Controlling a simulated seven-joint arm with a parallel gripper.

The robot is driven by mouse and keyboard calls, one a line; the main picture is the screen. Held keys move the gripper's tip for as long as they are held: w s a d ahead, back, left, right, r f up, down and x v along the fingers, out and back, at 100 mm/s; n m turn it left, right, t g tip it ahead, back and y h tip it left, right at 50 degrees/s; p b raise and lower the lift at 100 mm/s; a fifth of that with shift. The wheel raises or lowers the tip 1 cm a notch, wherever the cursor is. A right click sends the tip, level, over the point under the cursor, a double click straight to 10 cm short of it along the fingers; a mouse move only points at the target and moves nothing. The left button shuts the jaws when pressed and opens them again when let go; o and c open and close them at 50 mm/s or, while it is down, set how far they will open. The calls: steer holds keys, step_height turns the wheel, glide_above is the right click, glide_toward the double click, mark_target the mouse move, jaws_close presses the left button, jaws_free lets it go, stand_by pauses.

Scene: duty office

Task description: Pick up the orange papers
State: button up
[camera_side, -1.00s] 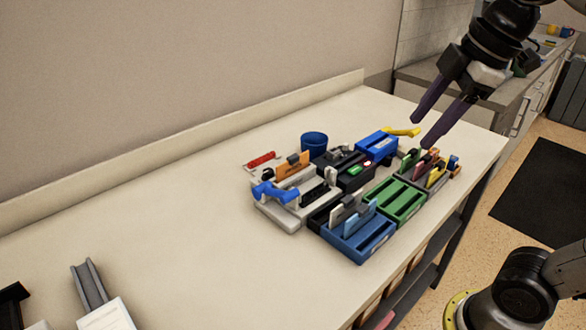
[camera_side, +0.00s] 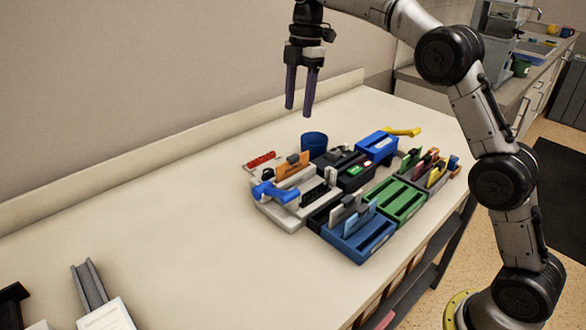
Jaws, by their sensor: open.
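The orange papers (camera_side: 291,167) stand upright at the back of the white tray (camera_side: 281,218), with a dark clip at their top edge. My gripper (camera_side: 298,112) is open and empty, pointing down. It is in the air above the back of the group of trays, and in the picture it shows above the orange papers and the blue cup. Its two purple fingers are apart and touch nothing.
A blue cup (camera_side: 315,144) stands behind the trays. Blue, green (camera_side: 397,203) and black trays crowd the right. The table's left is mostly clear.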

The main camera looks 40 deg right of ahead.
mark_target(293, 156)
steer(key=f, duration=0.4)
steer(key=a+f, duration=0.1)
steer(key=f, duration=0.9)
steer(key=shift+w+a+f, duration=0.1)
steer(key=shift+a, duration=0.15)
jaws_close()
